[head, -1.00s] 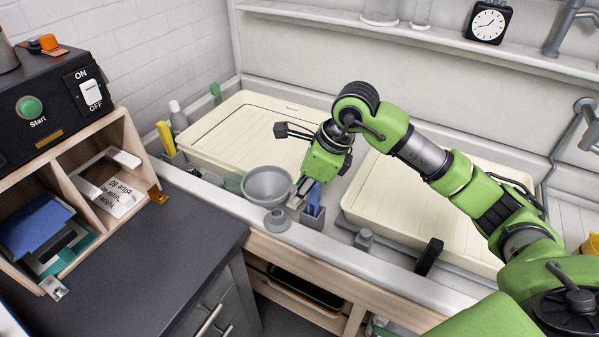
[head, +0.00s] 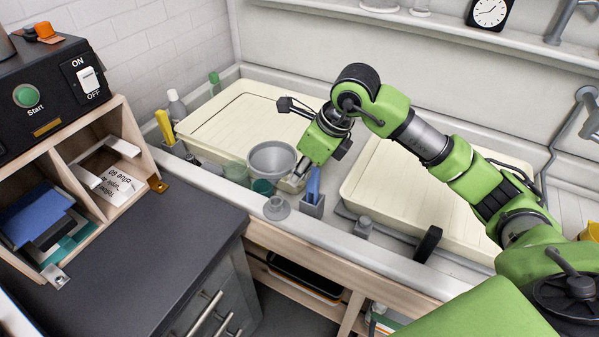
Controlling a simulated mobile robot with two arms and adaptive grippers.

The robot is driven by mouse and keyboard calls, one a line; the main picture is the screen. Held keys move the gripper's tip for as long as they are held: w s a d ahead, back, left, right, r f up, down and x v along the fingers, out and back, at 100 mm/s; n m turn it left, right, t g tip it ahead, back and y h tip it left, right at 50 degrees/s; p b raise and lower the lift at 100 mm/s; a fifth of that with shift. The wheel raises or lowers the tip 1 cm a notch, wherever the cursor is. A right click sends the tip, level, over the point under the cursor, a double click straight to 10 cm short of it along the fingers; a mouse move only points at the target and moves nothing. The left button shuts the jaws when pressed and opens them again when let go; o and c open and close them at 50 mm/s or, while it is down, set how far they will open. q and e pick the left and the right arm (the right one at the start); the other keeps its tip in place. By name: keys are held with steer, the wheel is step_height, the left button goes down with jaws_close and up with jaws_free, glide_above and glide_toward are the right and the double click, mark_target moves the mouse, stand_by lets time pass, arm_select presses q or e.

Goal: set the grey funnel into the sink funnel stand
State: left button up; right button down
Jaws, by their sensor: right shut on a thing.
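The grey funnel (head: 271,160) is at the near edge of the sink, left of centre in the head view, with its wide mouth upward. My right gripper (head: 293,183) is shut on the funnel at its right side. The funnel's spout is hidden. A small grey piece with a round flanged foot (head: 277,208) sits on the sink's front ledge, just in front of the funnel and apart from it. I cannot tell for sure if this is the funnel stand. My left gripper is out of view.
Greenish clear beakers (head: 235,171) stand beside and below the funnel. A grey holder with blue tongs (head: 313,205) stands close to the right. Two cream trays (head: 215,120) fill the sink behind. The dark counter (head: 150,245) at the front left is clear.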

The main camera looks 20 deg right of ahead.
step_height(320, 180, down, 6)
steer(key=b, duration=0.5)
steer(key=shift+r, duration=0.2)
stand_by(0.7)
steer(key=shift+f+b, duration=0.2)
steer(key=shift+b, duration=0.2)
steer(key=shift+f+b, duration=0.35)
steer(key=shift+f+b, duration=1.2)
steer(key=shift+f, duration=0.05)
steer(key=shift+s+r, duration=0.1)
